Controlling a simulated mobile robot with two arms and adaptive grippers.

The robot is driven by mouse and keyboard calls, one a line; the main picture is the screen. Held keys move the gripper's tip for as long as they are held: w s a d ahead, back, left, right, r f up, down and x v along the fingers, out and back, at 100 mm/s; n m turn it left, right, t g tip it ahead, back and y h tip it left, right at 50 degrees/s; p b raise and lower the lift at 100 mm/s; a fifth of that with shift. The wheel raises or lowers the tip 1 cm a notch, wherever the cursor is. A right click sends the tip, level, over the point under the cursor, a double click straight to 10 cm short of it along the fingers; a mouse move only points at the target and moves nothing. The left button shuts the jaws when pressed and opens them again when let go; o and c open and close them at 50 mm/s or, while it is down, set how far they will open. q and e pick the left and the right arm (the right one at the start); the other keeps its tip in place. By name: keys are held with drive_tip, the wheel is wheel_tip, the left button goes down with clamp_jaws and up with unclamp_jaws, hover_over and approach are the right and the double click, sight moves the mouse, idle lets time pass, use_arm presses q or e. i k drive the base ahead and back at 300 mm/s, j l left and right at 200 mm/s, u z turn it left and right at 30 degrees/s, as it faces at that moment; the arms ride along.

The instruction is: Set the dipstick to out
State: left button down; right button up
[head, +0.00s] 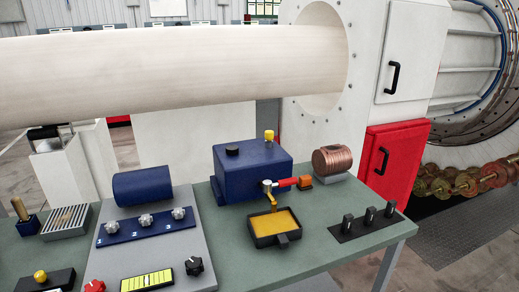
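A blue tank (252,173) stands on the green workbench. A small yellow-capped piece (269,135), which looks like the dipstick, stands upright at the back right of its top. How deep its stem goes into the tank cannot be seen. A black round cap (232,150) sits on the left of the tank's top. A tap with a red lever (286,183) is on the tank's front, with a yellow stream below it. Neither of my grippers is in view.
Below the tap, a black tray (283,240) holds yellow liquid. A copper coil (332,160) and a black switch panel (366,226) are to the right. A blue cylinder (142,186) is to the left. A large pale pipe (170,66) runs behind the workbench (330,265).

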sight(268, 134)
drive_tip(key=i+l+u, duration=0.35)
drive_tip(key=i+l, duration=0.4)
drive_tip(key=i, duration=0.05)
